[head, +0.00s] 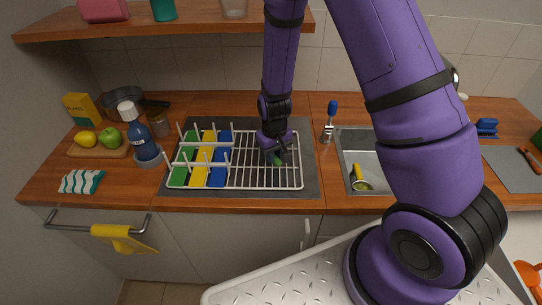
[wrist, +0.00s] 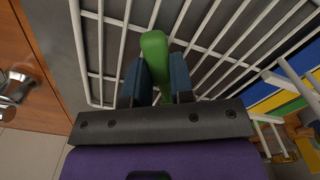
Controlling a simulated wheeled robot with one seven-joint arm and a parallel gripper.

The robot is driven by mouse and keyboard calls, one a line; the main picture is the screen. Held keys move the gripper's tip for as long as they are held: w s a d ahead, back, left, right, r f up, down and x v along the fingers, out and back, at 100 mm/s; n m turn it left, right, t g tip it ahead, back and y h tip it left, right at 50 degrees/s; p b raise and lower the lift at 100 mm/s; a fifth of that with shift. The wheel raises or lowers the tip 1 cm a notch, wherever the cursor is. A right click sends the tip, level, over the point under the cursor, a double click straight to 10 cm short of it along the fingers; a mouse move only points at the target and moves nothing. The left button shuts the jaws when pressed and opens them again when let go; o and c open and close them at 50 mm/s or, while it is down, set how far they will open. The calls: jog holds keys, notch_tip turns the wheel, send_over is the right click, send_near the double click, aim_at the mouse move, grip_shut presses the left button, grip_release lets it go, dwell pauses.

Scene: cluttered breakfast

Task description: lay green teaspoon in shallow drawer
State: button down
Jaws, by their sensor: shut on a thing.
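The green teaspoon (wrist: 154,48) is between my gripper's fingers, over the white wire dish rack. Only its green part shows clearly; its far end is hidden by the gripper. My gripper (wrist: 157,82) is shut on it, with a blue-grey finger on each side. In the head view my gripper (head: 275,150) points down into the right half of the dish rack (head: 298,172), and a bit of the green teaspoon (head: 278,160) shows below it. I cannot tell whether the spoon still touches the rack. No open drawer shows; closed cabinet fronts (head: 225,235) are below the counter.
Green, yellow and blue pieces (head: 203,172) stand in the rack's left half. A blue bottle (head: 142,140) is to the left. A shelf (head: 200,22) hangs above.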

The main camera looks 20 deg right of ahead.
jog(key=shift+r, duration=1.9)
